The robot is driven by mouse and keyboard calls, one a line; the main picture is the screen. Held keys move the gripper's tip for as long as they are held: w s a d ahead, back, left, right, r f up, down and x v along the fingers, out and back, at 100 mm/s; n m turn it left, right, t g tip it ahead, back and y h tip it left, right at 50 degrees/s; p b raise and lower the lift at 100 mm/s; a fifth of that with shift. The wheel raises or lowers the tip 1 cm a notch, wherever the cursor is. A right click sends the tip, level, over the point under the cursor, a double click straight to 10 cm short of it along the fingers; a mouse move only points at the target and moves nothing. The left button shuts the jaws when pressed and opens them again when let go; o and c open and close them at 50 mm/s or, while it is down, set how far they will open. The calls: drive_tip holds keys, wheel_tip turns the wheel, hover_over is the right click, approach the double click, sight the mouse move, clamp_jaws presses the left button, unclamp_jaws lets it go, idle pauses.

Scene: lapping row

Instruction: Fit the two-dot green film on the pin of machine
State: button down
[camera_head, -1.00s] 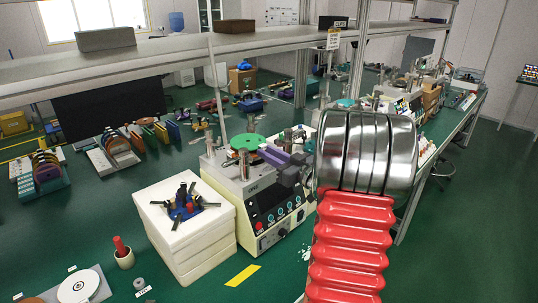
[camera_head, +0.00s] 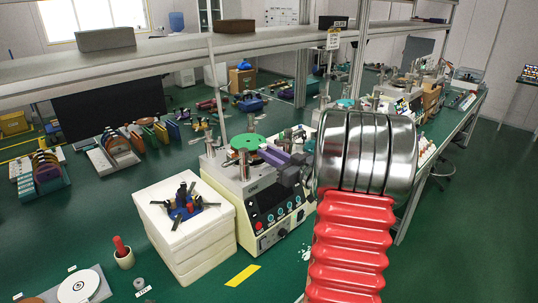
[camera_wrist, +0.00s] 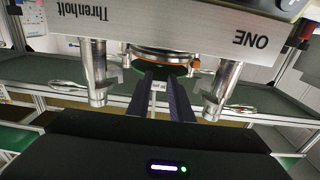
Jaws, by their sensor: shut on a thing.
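The green film (camera_head: 246,142) is a flat disc over the top of the white machine (camera_head: 222,166), among its metal posts. Its dots are too small to make out. My gripper (camera_head: 268,152) is shut on the film's near right edge with its long purple fingers. In the wrist view, the fingers (camera_wrist: 166,92) reach up to the film (camera_wrist: 172,70), seen as a thin green edge under a round metal-rimmed part of the machine. The pin is hidden, and I cannot tell whether the film is around it.
A white block stack (camera_head: 185,225) with a blue-and-black fixture (camera_head: 183,202) stands left of the machine. Metal posts (camera_wrist: 97,75) and (camera_wrist: 222,90) flank my fingers. A shelf (camera_head: 180,52) crosses above. Racks of coloured discs (camera_head: 40,172) stand at far left.

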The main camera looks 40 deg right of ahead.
drive_tip(key=shift+f, duration=1.05)
drive_tip(key=c, duration=1.5)
unclamp_jaws()
drive_tip(key=shift+s, duration=0.1)
drive_tip(key=s, duration=1.3)
drive_tip(key=shift+s+f, duration=0.15)
drive_tip(key=shift+s, duration=0.15)
